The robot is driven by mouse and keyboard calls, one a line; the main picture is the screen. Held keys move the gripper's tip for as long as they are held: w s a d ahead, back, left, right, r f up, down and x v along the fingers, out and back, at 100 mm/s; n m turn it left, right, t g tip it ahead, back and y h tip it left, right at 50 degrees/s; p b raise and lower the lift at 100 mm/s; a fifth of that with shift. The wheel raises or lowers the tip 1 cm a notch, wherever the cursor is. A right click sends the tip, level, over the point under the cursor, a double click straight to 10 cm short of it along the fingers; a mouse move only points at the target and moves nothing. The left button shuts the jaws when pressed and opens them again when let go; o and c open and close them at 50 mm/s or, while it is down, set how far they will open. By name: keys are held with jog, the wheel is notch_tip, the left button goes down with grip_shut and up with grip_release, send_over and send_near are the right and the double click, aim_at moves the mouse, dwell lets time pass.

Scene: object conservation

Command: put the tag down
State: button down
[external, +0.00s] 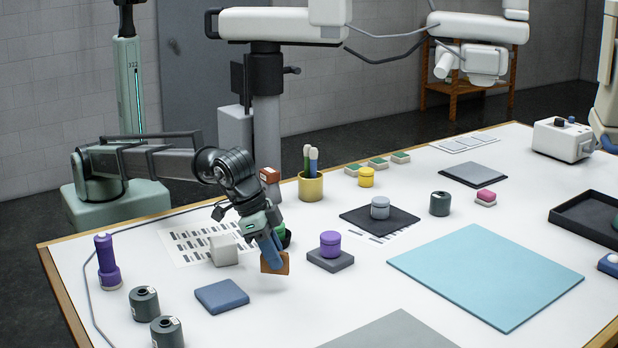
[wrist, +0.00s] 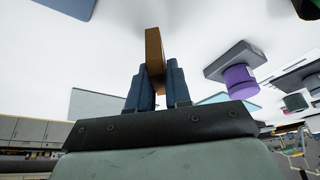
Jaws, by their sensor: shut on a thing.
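The tag is a small orange-brown flat piece (external: 275,263), held between the fingers of my gripper (external: 267,250). In the external view it hangs just above the white table, with a faint shadow below, and I cannot tell whether its lower edge touches. In the wrist view the tag (wrist: 154,50) stands upright between the two blue fingers of my gripper (wrist: 160,88), which are shut on it. The fingers hide part of the tag.
A blue pad (external: 222,296) lies to the left and a purple jar (external: 330,243) on a grey block (external: 330,260) to the right. A white cube (external: 223,250) and a green round object (external: 283,235) are close behind. The table in front (external: 290,312) is clear.

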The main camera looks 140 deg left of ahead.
aim_at(277, 273)
jog(key=shift+f, duration=1.7)
jog(key=shift+f, duration=0.1)
jog(key=c, duration=1.1)
grip_release()
jog(key=shift+o, duration=0.2)
jog(key=v, duration=1.2)
